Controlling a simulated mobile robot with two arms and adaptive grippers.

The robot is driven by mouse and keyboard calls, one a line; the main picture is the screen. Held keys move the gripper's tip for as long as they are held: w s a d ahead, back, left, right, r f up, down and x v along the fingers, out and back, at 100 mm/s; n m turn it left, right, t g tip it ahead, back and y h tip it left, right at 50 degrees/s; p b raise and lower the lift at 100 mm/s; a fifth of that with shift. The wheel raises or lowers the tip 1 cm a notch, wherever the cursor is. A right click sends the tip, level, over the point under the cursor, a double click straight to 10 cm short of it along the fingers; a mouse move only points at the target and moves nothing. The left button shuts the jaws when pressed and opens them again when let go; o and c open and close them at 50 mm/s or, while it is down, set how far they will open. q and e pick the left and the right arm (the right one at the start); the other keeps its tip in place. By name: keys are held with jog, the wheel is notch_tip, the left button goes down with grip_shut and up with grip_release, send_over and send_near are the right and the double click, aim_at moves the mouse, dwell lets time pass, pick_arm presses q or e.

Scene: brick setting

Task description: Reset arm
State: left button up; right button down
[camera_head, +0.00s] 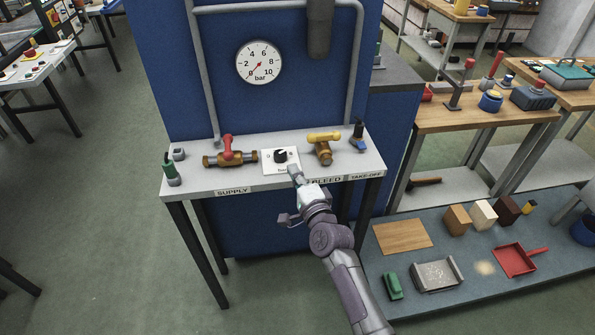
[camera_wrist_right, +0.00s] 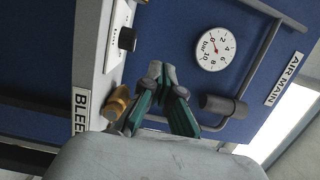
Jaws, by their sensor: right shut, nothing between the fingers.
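My right gripper (camera_head: 296,178) is in front of the knob panel on the small bench in the head view. Its fingers (camera_wrist_right: 163,82) show in the wrist view, shut with nothing between them. Near it is a black knob (camera_head: 280,156) on a white plate; the knob also shows in the wrist view (camera_wrist_right: 126,39), left of the fingers. I cannot tell whether the fingers touch the plate. My left gripper is in neither view.
The bench (camera_head: 205,183) carries a red-handled supply valve (camera_head: 228,151), a yellow-handled bleed valve (camera_head: 322,147), a blue take-off fitting (camera_head: 358,141) and a green fitting (camera_head: 171,173). A dial gauge (camera_head: 259,63) hangs on the blue panel behind. A low blue platform (camera_head: 455,286) with several objects lies right.

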jog(key=s+d+f+n+g+h, duration=0.1)
jog(key=s+d+f+n+g, duration=0.15)
jog(key=f, duration=0.65)
jog(key=s+d+f+n+g, duration=0.1)
jog(key=s+f, duration=0.2)
jog(key=f, duration=0.6)
jog(key=s+d+f+n+g+h, duration=0.1)
jog(key=s+d+f+n+g, duration=0.15)
jog(key=s+f, duration=0.55)
jog(key=s+d+f+n+g+h, duration=0.1)
jog(key=s+d+f+n+g, duration=0.15)
jog(key=s+f, duration=0.65)
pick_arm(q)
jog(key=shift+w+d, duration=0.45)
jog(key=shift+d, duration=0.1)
pick_arm(e)
jog(key=s+d+f+n+g+h, duration=0.1)
jog(key=s+d+f, duration=0.3)
jog(key=s, duration=0.7)
jog(key=s+d+f+n+g+h, duration=0.1)
jog(key=s+d+f+n+g, duration=0.3)
jog(key=s+f, duration=0.3)
jog(key=s+d+f+n+g+h, duration=0.1)
jog(key=s+d+f, duration=0.5)
jog(key=s, duration=0.8)
jog(key=shift+s+n+g, duration=0.3)
jog(key=shift+n+g, duration=0.45)
jog(key=shift+n, duration=0.3)
